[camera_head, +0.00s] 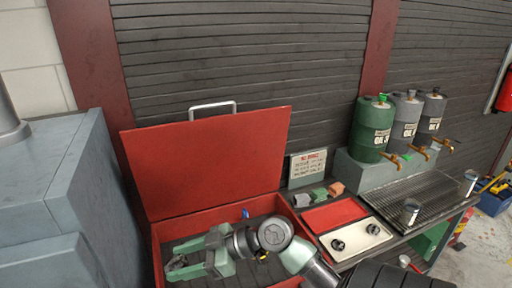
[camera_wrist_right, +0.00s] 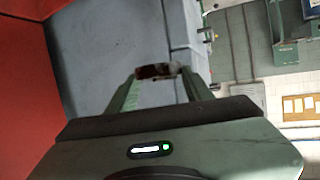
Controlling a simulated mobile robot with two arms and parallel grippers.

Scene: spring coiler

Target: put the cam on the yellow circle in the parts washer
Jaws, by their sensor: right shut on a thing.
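The parts washer (camera_head: 208,165) is a red box with its lid raised, at the centre left of the head view. My right gripper (camera_head: 176,262) is over the washer's open basin, pointing left. It is shut on a small dark part, which I take to be the cam; it shows between the fingertips in the right wrist view (camera_wrist_right: 157,71). The part is small and partly covered by the fingers. My left gripper is not in view.
A small blue piece (camera_head: 245,213) shows inside the washer. A grey-blue cabinet (camera_head: 50,185) stands to the left. To the right are a red tray (camera_head: 334,215), a cream panel with two dark knobs (camera_head: 356,239), a drip grate (camera_head: 420,200) and several oil drums (camera_head: 372,130).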

